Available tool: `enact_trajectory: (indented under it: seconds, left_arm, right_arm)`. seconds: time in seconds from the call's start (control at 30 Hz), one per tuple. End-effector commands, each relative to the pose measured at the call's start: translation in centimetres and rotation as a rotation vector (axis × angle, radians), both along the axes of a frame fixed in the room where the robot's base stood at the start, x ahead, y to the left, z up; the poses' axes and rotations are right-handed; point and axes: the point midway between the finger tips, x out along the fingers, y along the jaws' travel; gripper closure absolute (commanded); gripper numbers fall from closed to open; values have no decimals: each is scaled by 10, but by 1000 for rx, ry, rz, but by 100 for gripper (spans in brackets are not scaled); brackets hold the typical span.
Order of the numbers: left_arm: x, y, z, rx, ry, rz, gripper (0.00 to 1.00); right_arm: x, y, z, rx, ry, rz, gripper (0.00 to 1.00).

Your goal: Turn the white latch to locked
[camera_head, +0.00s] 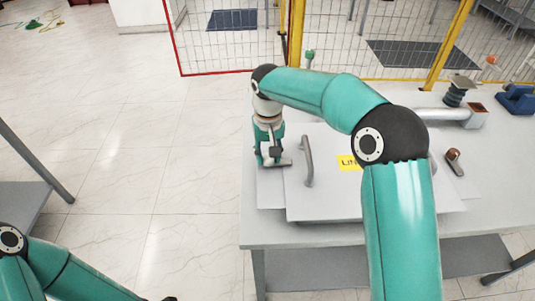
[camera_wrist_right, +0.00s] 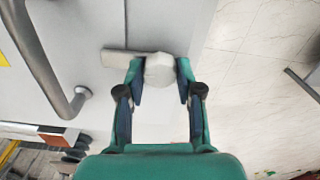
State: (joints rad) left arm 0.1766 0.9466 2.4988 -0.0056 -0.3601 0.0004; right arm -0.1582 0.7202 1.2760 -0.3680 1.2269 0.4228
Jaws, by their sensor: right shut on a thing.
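The white latch (camera_wrist_right: 159,69) has a rounded knob and a flat bar that points left in the right wrist view. My right gripper (camera_wrist_right: 160,74) is shut on the knob, one finger on each side of it. In the head view my right gripper (camera_head: 269,158) reaches down at the left end of the grey box top, and the latch bar (camera_head: 282,163) shows beside its fingers, pointing right. The rest of the latch is hidden there by the gripper.
A grey bar handle (camera_head: 308,162) stands just right of the latch, and it is close in the wrist view too (camera_wrist_right: 45,60). A yellow label (camera_head: 348,163) is partly behind my right arm. A brown-knobbed lever (camera_head: 454,160) lies further right. Open floor lies left of the table.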

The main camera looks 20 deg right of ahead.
Motion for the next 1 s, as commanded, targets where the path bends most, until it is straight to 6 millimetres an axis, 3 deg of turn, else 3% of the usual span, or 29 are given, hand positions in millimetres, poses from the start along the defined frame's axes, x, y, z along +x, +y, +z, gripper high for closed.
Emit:
enact_trajectory:
  seconds: [0.17,0.2,0.33,0.73,1.0]
  left_arm:
    - [0,0,0,0,0,0,60]
    - [0,0,0,0,0,0,60]
    - [0,0,0,0,0,0,60]
    - [0,0,1,0,0,0,60]
    - [0,0,1,0,0,0,60]
  right_arm:
    - [2,0,2,1,-8,0,99]
    - [2,0,2,1,-8,0,61]
    - [1,0,2,0,-7,1,40]
    - [1,0,5,1,-3,1,39]
    - [2,0,45,1,-8,1,39]
